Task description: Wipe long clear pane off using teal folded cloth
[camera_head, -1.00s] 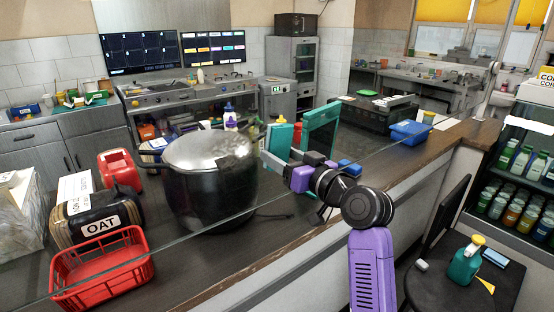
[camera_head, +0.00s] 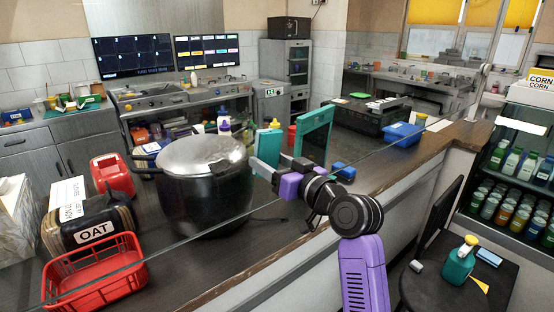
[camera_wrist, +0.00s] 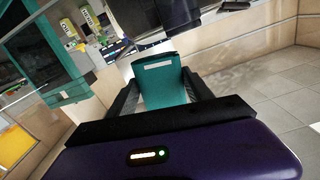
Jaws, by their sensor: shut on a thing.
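The long clear pane (camera_head: 150,258) runs diagonally along the counter. One long edge shows as a thin line in front of the pot, and most of its surface is too clear to make out. My gripper (camera_head: 268,160) is shut on the teal folded cloth (camera_head: 268,146), to the right of the pot. In the wrist view the cloth (camera_wrist: 165,86) stands out between my fingers, with a pale label strip near its far edge. I cannot tell whether the cloth touches the pane.
A large lidded pot (camera_head: 205,190) stands left of my gripper. A teal-framed panel (camera_head: 314,136) stands close on the right. A red basket (camera_head: 95,275) and an OAT container (camera_head: 90,225) are at left. A spray bottle (camera_head: 459,262) stands on a dark stool at right.

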